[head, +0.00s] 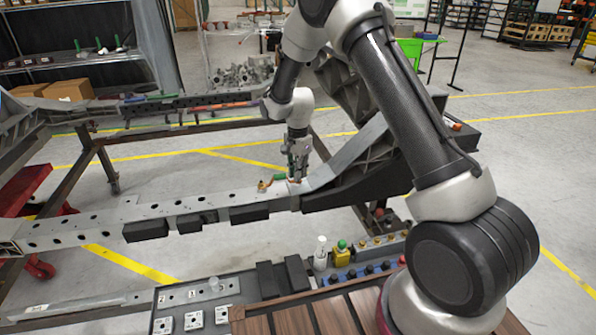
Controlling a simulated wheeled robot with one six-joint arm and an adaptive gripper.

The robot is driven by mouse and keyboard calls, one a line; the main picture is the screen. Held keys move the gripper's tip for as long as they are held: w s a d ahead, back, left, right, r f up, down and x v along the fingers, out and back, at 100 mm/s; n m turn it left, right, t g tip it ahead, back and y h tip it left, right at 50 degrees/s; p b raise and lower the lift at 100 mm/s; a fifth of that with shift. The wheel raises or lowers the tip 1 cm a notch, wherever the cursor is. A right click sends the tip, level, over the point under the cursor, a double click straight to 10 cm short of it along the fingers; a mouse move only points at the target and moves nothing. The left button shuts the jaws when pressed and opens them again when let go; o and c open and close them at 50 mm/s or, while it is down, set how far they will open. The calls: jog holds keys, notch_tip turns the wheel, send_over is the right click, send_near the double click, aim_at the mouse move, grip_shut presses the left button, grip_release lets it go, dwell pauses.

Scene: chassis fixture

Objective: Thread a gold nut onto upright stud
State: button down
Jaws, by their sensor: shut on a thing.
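My gripper (296,175) points down at the right part of the grey chassis rail (165,208), close above its top face. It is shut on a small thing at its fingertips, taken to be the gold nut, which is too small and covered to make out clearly. A small gold fitting (263,186) stands on the rail just left of my gripper, with a green piece (280,177) beside it. The upright stud under the fingers is hidden, and I cannot tell whether the nut touches it.
A black angled bracket (365,172) rises right of the gripper. Black blocks (249,213) line the rail's front side. In front are a parts tray (190,295), a white bottle (320,252), a yellow block (341,257) and a row of gold pieces (377,241).

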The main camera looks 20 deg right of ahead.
jog(key=m, duration=0.4)
jog(key=shift+s+f, duration=0.2)
jog(key=shift+f, duration=0.15)
jog(key=m, duration=0.5)
jog(key=shift+f+m, duration=0.1)
jog(key=shift+m, duration=0.5)
jog(key=m, duration=0.2)
jog(key=shift+m, duration=0.3)
jog(key=m, duration=0.4)
jog(key=shift+f+m, duration=0.1)
jog(key=shift+m, duration=0.3)
jog(key=c, duration=1.4)
grip_release()
jog(key=shift+o, duration=0.2)
jog(key=shift+w, duration=0.1)
